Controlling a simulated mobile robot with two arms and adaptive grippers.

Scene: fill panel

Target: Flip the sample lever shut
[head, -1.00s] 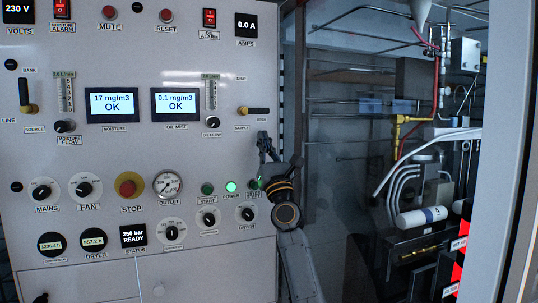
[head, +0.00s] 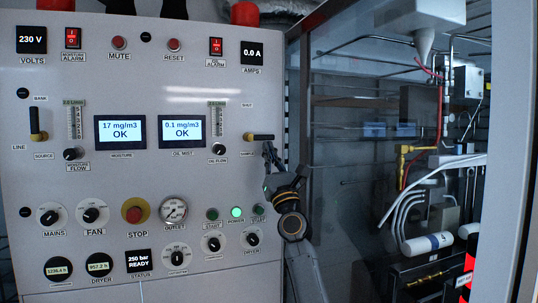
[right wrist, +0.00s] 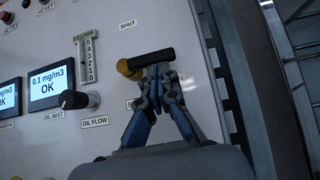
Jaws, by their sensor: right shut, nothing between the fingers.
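The sample lever (head: 262,137) is on the panel's right side, a black handle on a brass pivot. Its handle lies level and points right, away from the SHUT label above the pivot. In the right wrist view the lever (right wrist: 152,60) crosses just above the fingertips. My right gripper (head: 267,151) is shut and empty, just under the handle; it also shows in the right wrist view (right wrist: 158,76). I cannot tell whether the fingers touch the lever. The OPEN label is hidden behind the gripper. My left gripper is not in view.
The oil flow knob (right wrist: 76,100) sits left of the gripper. The bank lever (head: 36,122) stands upright at the panel's far left. Right of the panel is an open bay with pipes and a white cylinder (head: 428,244).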

